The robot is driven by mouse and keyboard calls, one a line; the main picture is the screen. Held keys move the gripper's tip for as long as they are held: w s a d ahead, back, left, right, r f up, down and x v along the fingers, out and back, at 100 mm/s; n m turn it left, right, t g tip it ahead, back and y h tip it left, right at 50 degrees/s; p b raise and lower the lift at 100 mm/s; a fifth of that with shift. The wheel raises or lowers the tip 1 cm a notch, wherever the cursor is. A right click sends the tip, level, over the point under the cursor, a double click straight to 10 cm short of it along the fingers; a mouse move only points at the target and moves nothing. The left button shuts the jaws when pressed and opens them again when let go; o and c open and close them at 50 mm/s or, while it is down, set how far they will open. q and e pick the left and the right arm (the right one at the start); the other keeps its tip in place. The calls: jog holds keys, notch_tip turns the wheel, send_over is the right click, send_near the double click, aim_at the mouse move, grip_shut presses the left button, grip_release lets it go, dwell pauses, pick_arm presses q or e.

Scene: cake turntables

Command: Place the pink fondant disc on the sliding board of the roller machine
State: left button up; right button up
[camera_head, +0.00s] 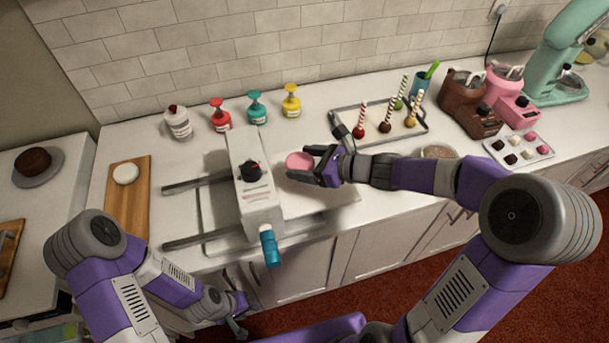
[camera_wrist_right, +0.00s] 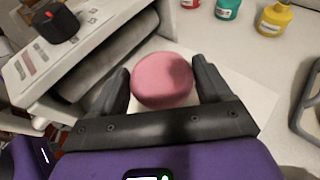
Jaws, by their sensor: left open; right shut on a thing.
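The pink fondant disc (camera_head: 299,160) is between the fingers of my right gripper (camera_head: 318,165), just right of the roller machine (camera_head: 257,190). In the right wrist view the pink disc (camera_wrist_right: 162,80) sits between the two dark fingers, over a pale flat surface (camera_wrist_right: 245,100) that looks like the sliding board. I cannot tell whether the disc touches it. The machine's roller (camera_wrist_right: 110,75) lies to the left in that view. The white sliding board (camera_head: 335,190) shows right of the machine. My left gripper (camera_head: 238,322) is low in front of the counter, open and away from the disc.
A blue handle (camera_head: 270,247) sticks out at the machine's front. A wooden board (camera_head: 127,205) with a white disc (camera_head: 125,173) is at left. Several coloured bottles (camera_head: 255,108) stand behind. A tray of cake pops (camera_head: 380,125) is behind my right arm.

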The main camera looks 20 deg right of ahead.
jog(key=shift+f+b, duration=0.9)
jog(key=shift+f, duration=1.35)
jog(key=shift+f, duration=0.15)
jog(key=o, duration=1.1)
